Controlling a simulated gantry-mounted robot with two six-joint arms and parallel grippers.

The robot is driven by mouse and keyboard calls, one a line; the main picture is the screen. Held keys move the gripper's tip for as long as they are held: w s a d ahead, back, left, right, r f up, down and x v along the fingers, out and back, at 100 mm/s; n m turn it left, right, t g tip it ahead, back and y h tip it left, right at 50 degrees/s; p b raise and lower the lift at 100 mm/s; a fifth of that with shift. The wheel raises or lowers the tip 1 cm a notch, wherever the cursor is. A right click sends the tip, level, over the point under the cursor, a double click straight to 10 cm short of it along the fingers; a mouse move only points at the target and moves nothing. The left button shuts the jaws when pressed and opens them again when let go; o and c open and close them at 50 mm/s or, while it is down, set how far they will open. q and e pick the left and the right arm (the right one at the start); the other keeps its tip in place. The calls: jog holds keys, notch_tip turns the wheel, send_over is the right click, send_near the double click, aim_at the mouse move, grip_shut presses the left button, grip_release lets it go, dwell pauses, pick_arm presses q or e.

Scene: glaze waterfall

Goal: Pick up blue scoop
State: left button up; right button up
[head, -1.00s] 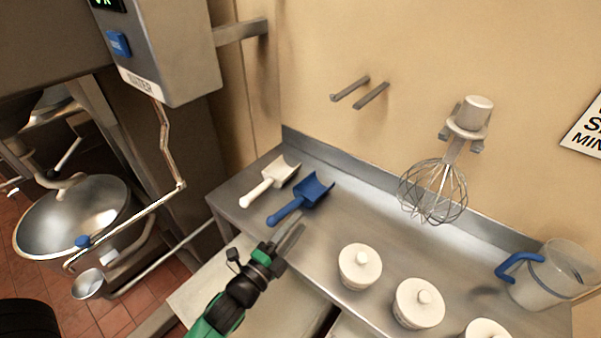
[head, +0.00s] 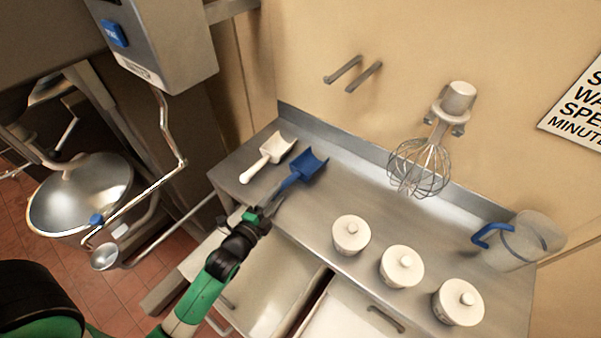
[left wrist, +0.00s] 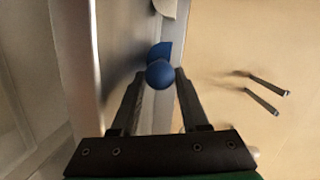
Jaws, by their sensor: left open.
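The blue scoop (head: 308,166) lies on the steel counter in the head view, its handle pointing toward the lower left. My left gripper (head: 268,207) is at the handle end of the scoop, over the counter's front edge. In the left wrist view the rounded blue handle end (left wrist: 160,74) shows between the tips of my open left gripper (left wrist: 158,88). I cannot tell whether the fingers touch the handle. The rest of the handle is mostly hidden behind its end there. My right gripper is not in view.
A white scoop (head: 268,158) lies just left of the blue one on the counter (head: 335,195). Several white lidded jars (head: 351,235) stand to the right. A whisk (head: 420,167) hangs on the wall, and a clear pitcher (head: 520,243) stands at the far right.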

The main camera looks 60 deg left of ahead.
aim_at(285, 184)
pick_arm(q)
jog(key=b+x, duration=0.1)
jog(key=x, duration=0.4)
jog(key=shift+w+a, duration=0.15)
jog(key=shift+w, duration=0.05)
grip_shut()
